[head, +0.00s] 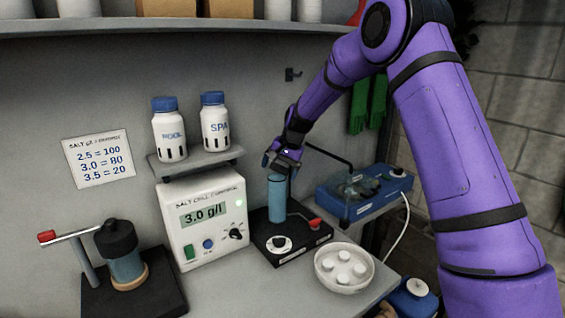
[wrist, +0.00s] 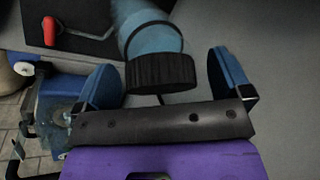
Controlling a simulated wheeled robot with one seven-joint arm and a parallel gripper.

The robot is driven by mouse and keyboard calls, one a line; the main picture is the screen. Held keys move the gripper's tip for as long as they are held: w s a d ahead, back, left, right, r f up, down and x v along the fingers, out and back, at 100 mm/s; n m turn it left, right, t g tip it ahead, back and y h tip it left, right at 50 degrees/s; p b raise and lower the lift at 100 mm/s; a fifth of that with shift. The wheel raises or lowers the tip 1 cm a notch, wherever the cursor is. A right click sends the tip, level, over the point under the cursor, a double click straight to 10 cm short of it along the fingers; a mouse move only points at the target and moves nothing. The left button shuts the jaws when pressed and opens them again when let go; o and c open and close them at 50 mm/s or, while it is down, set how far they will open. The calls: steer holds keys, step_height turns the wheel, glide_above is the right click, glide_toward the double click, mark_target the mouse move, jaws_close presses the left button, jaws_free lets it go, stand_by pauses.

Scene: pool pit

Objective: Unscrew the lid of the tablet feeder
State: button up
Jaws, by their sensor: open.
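The tablet feeder, a clear blue cylinder (head: 277,200), stands upright on a black base (head: 262,240) with a white dial and red-handled valve. Its blue body also shows in the wrist view (wrist: 152,38). A black ribbed lid (wrist: 162,73) is at its top end; whether it is seated or loose I cannot tell. In the head view my gripper hides the lid. My gripper (head: 280,165) is open over the feeder's top. Its blue fingers (wrist: 168,82) stand either side of the lid, with a clear gap at the right finger and little at the left.
A white bowl of tablets (head: 344,286) is right of the base. A white control box (head: 205,235) reading 3.0 g/l is to the left, below two bottles (head: 170,135). A blue unit (head: 365,200) is behind right. Another black-capped device (head: 128,268) with a red-ended lever is far left.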

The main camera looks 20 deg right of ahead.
steer(key=c, duration=1)
steer(key=shift+r, duration=0.1)
steer(key=shift+r, duration=2.1)
steer(key=shift+s, duration=0.1)
